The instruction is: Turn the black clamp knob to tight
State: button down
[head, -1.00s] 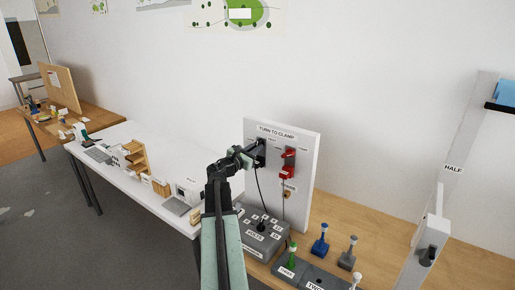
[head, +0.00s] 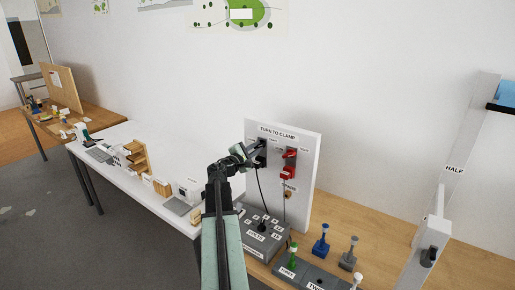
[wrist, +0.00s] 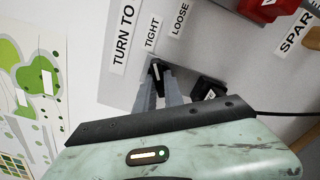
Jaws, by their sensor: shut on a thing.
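The black clamp knob (wrist: 156,70) is on a grey plate of the upright white board (head: 307,175), under the TURN TO CLAMP sign (head: 277,132). My gripper (wrist: 160,82) is shut on the knob, one grey finger on each side. It also shows at the board in the head view (head: 258,148). A white line on the knob points roughly toward the TIGHT label (wrist: 152,33). The LOOSE label (wrist: 180,20) is to its right. Much of the knob is hidden between the fingers.
A black block (wrist: 209,91) with a cable sits close beside my fingers. A red clamp (head: 289,163) is to the right on the board. A grey box (head: 262,236) and several handled pieces, one blue (head: 321,242), stand below on the wooden table.

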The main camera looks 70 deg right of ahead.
jog(key=shift+s+f+m, duration=0.1)
jog(key=shift+s+m, duration=0.1)
jog(key=shift+m, duration=0.3)
jog(key=c, duration=1.4)
grip_release()
jog(key=shift+a, duration=0.1)
jog(key=shift+c, duration=0.2)
jog(key=v, duration=0.7)
jog(key=shift+w+a, duration=0.15)
jog(key=shift+a, duration=0.2)
